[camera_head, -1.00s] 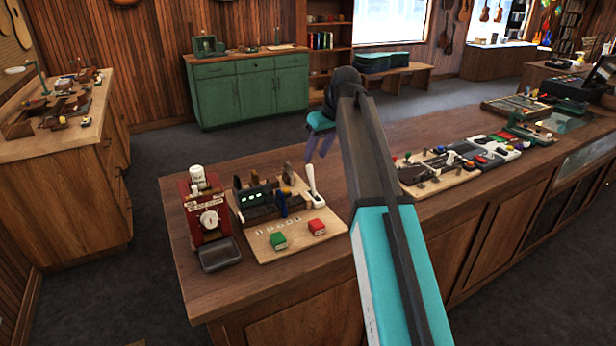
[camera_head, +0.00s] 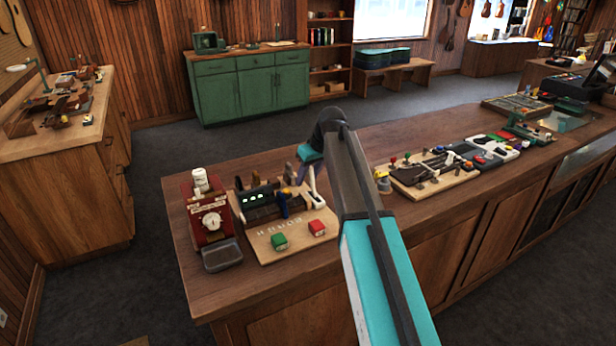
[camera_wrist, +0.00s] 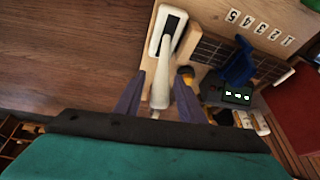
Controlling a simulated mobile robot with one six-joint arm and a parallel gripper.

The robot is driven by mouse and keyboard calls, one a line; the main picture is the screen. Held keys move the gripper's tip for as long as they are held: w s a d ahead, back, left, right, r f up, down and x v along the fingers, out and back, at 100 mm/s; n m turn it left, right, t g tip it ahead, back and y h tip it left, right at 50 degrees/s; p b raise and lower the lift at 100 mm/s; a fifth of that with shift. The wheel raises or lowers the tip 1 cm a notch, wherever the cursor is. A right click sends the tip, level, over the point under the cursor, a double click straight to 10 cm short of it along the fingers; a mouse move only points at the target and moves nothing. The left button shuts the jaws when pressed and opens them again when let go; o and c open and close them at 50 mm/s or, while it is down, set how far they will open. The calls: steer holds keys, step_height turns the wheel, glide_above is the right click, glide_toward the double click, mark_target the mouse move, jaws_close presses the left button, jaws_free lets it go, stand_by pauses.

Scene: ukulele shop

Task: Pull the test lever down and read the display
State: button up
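The white test lever (camera_head: 312,180) stands upright at the right of a light wooden board (camera_head: 275,256) on the counter. In the wrist view the lever (camera_wrist: 162,72) rises from a white base with a dark slot. My gripper (camera_head: 301,170) is at the lever. In the wrist view my gripper (camera_wrist: 160,90) is open, with the lever between its two fingers and a gap on both sides. The display (camera_head: 258,197) is a dark box with green lit characters. It also shows in the wrist view (camera_wrist: 237,95), too small to read.
A red machine with a dial (camera_head: 210,219) stands to the left. A second board with tools (camera_head: 430,178) lies to the right.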

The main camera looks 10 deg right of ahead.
steer(key=shift+w+a+f, duration=0.1)
steer(key=shift+w+f, duration=0.05)
steer(key=shift+f, duration=0.3)
steer(key=shift+c, duration=0.2)
jaws_close()
